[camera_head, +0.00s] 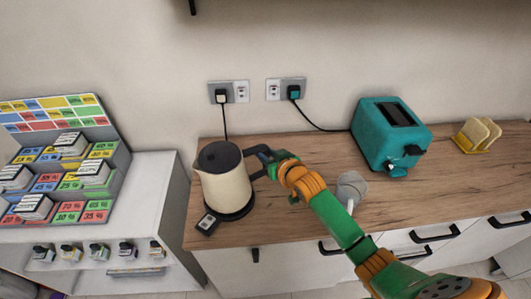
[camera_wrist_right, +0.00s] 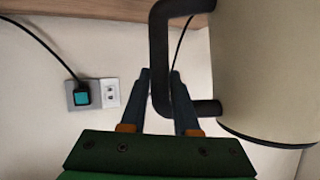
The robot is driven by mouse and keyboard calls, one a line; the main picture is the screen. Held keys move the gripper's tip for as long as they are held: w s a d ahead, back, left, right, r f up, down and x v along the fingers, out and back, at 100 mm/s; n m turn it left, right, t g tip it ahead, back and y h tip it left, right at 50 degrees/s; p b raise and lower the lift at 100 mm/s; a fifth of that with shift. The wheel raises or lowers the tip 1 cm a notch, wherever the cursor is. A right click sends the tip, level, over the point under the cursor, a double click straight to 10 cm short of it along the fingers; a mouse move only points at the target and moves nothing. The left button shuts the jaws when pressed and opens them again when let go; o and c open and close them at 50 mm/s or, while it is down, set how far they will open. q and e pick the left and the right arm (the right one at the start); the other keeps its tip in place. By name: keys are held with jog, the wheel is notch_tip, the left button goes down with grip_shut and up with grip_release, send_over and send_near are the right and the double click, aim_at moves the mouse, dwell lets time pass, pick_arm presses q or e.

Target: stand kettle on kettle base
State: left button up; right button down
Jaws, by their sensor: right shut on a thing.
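The cream kettle (camera_head: 225,188) with a dark lid stands upright at the left end of the counter, and its side fills the right of the wrist view (camera_wrist_right: 268,65). The dark round kettle base (camera_head: 241,213) shows as a rim below the kettle's lower right. The kettle is over it, slightly toward the back left; I cannot tell whether they touch. My right gripper (camera_head: 264,163) is shut on the kettle's dark handle (camera_wrist_right: 159,55), with its fingers (camera_wrist_right: 160,88) on either side. My left gripper is not in view.
A teal toaster (camera_head: 385,135) and a toast rack (camera_head: 475,136) stand to the right. A grey cylindrical object (camera_head: 351,188) is beside my right arm. A display stand (camera_head: 60,160) is left of the counter.

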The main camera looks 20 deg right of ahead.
jog(key=shift+r, duration=0.2)
jog(key=shift+f, duration=0.65)
jog(key=c, duration=0.9)
grip_release()
jog(key=shift+s, duration=0.1)
jog(key=shift+r, duration=0.1)
jog(key=shift+s, duration=0.1)
jog(key=p+v, duration=0.5)
jog(key=v, duration=0.6)
